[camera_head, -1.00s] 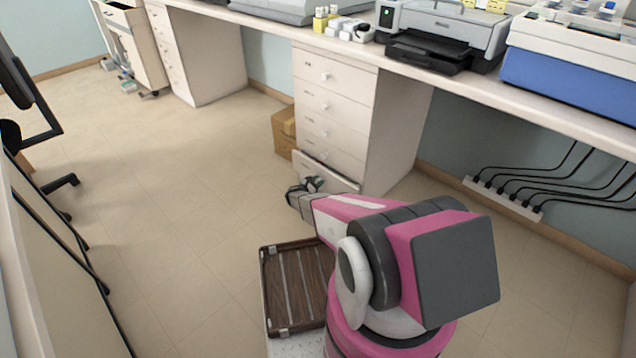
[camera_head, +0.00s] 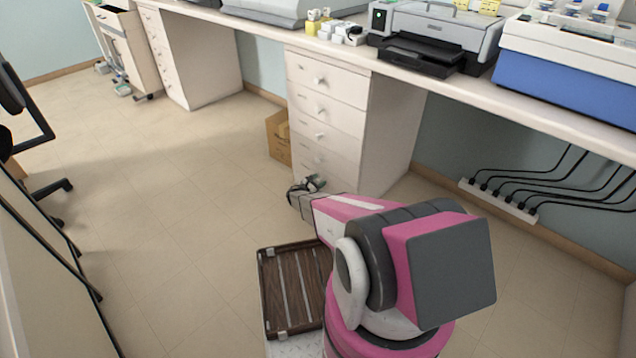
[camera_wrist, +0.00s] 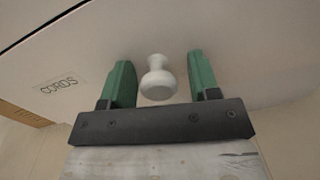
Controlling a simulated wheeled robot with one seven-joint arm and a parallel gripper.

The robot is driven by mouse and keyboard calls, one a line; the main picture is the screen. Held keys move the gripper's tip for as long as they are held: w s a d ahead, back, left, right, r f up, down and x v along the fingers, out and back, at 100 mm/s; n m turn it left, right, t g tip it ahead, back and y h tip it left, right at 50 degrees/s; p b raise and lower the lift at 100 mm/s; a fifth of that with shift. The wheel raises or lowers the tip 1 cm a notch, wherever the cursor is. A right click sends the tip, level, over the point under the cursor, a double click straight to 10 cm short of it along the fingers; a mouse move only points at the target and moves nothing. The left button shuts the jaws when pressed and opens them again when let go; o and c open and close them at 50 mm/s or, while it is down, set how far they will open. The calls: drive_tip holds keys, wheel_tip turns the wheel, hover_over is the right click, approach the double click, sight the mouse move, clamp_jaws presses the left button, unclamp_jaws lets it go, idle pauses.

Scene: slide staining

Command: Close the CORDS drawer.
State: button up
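The CORDS drawer is the lowest one in the white drawer cabinet (camera_head: 388,130). Its white front (camera_wrist: 245,55) fills much of the wrist view, with the CORDS label (camera_wrist: 59,86) to the left. In the head view my gripper and arm mostly hide this drawer. What shows looks in or nearly in line with the fronts above; a small gap cannot be ruled out. My gripper (camera_head: 310,184) is low at the cabinet front. In the wrist view its green fingers stand apart on either side of the white knob (camera_wrist: 158,80), with space on both sides.
A cardboard box (camera_head: 279,137) stands on the floor left of the cabinet. The worktop (camera_head: 465,85) runs above, carrying a printer (camera_head: 440,35). A cable strip (camera_head: 497,200) lies to the right. The floor left of my gripper is clear.

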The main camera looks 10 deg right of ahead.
drive_tip(key=shift+a, duration=0.1)
idle(0.3)
drive_tip(key=v, duration=1)
drive_tip(key=shift+s+a, duration=0.2)
drive_tip(key=shift+a, duration=0.1)
drive_tip(key=s+d+r+m+g+y, duration=0.35)
drive_tip(key=s+r+m, duration=0.25)
drive_tip(key=s+r, duration=0.3)
drive_tip(key=s+d+r+m+g+y, duration=0.25)
drive_tip(key=s+r+m+g, duration=0.4)
drive_tip(key=r, duration=0.55)
drive_tip(key=s+a+r+m+y, duration=0.3)
drive_tip(key=s+r+m+y, duration=0.1)
drive_tip(key=s+r, duration=0.4)
drive_tip(key=s+a+r+m+y, duration=0.3)
drive_tip(key=s+r+m+y, duration=0.2)
drive_tip(key=s+r, duration=0.4)
drive_tip(key=shift+s+r+m+t, duration=0.15)
drive_tip(key=shift+s+m+t, duration=0.3)
drive_tip(key=shift+s, duration=0.5)
